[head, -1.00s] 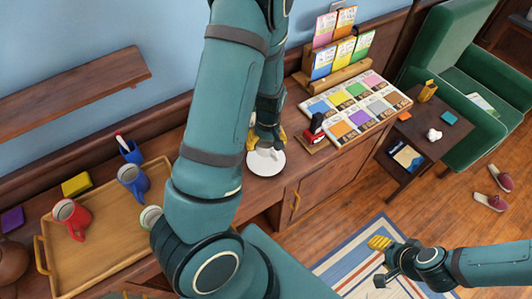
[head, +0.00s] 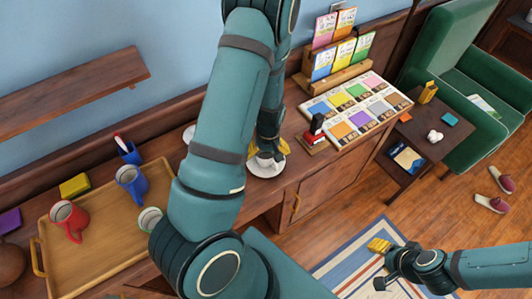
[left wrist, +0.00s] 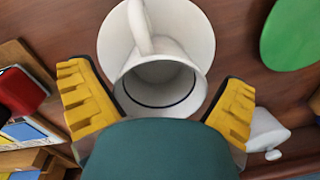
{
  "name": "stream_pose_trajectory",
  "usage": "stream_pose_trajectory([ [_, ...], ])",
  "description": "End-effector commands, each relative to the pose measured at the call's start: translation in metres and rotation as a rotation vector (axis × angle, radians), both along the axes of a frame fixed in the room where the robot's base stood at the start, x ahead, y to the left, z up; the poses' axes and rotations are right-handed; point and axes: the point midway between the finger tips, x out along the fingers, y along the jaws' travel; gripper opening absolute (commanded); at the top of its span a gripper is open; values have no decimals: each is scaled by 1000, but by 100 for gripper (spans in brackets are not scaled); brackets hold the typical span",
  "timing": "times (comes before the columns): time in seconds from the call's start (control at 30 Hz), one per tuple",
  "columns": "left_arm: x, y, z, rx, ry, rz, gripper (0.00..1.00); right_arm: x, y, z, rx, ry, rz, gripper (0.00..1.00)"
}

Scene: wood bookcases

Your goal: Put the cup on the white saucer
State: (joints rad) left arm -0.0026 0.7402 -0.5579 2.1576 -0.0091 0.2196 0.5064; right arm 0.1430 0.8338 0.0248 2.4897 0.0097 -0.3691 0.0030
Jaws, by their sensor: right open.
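The white cup (left wrist: 160,82) stands on the white saucer (left wrist: 114,42) in the left wrist view, its mouth facing the camera and its handle toward the picture's top. In the head view the saucer (head: 268,172) lies near the cabinet's front edge, and the cup (head: 264,161) is mostly hidden by my left gripper. My left gripper (head: 270,150) is open, with its yellow fingers (left wrist: 158,108) on either side of the cup and visible gaps between. My right gripper (head: 379,248) is open and empty, over the striped rug, away from the cabinet.
A wooden tray (head: 95,248) at left holds a red mug (head: 68,218), a blue mug (head: 131,183) and a pale green cup (head: 150,219). A red-and-black stamp (head: 315,133) and a colored card board (head: 357,110) stand right of the saucer. A green disc (left wrist: 292,32) shows in the wrist view.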

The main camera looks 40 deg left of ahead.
Motion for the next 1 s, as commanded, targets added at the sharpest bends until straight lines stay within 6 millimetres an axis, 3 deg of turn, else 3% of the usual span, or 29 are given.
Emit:
stream_pose_trajectory([
  [0.37, 1, 0, 9, 0, -1, -1, 100, 0, 0, 5, 1, -1, 0, 47],
  [0.8, 6, -3, 94, 0, -4, -1, 100, -1, -1, 21, 4, -1, 1, 47],
  [1.0, 7, -4, 117, 0, -3, -2, 100, -1, -1, 26, 5, -1, 1, 47],
])
